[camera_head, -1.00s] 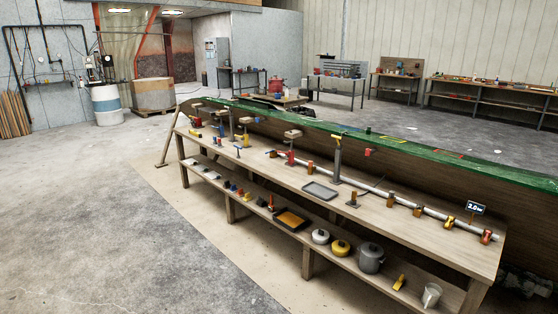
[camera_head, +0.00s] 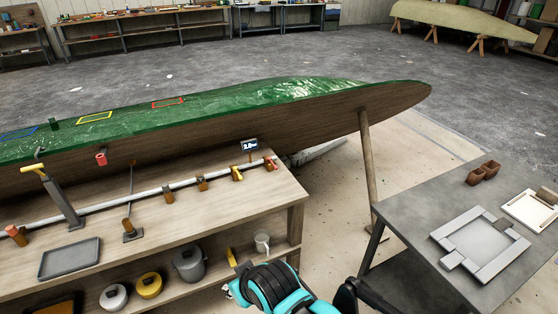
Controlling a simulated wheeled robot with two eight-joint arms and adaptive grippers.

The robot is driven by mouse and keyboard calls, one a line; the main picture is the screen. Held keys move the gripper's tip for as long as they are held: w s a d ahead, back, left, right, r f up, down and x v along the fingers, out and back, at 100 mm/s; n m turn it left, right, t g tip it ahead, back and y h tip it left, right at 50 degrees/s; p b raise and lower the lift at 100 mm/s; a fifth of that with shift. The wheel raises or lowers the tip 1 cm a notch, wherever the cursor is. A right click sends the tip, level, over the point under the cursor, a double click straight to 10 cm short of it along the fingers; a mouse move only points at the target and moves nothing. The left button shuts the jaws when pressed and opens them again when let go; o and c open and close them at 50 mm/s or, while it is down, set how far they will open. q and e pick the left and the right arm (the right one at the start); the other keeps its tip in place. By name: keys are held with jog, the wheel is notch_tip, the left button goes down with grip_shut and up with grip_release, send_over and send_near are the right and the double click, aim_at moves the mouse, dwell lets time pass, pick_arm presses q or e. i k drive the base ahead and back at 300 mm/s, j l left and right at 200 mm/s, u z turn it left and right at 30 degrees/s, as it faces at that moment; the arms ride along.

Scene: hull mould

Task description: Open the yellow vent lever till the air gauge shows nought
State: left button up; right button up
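The air gauge (camera_head: 250,145) is a small dark display reading about 2.0 bar, above the right end of a pale pipe (camera_head: 170,187) on the wooden bench. A yellow lever (camera_head: 237,174) sits on the pipe just below and left of it. A red fitting (camera_head: 270,163) is at the pipe's end. The lever's exact angle is too small to tell. A teal and black part of my arm shows at the bottom middle, in front of the bench and well below the lever.
A grey tray (camera_head: 69,258) lies on the bench (camera_head: 272,206). Pots and a mug (camera_head: 262,243) stand on its lower shelf. The green-topped hull mould (camera_head: 250,98) runs behind. A grey table (camera_head: 425,211) stands at right, with bare floor between.

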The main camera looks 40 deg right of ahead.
aim_at(235, 169)
jog(key=i+j+z, duration=0.25)
jog(key=z, duration=0.2)
jog(key=i+j+z, duration=0.3)
jog(key=z, duration=0.15)
jog(key=i+j+z, duration=0.2)
jog(key=j+z, duration=0.25)
jog(key=i+j+z, duration=0.1)
jog(key=j+z, duration=0.35)
jog(key=j, duration=0.15)
jog(key=i+l, duration=0.1)
jog(key=i, duration=0.3)
jog(key=i+l+u, duration=0.2)
jog(key=i+l, duration=0.25)
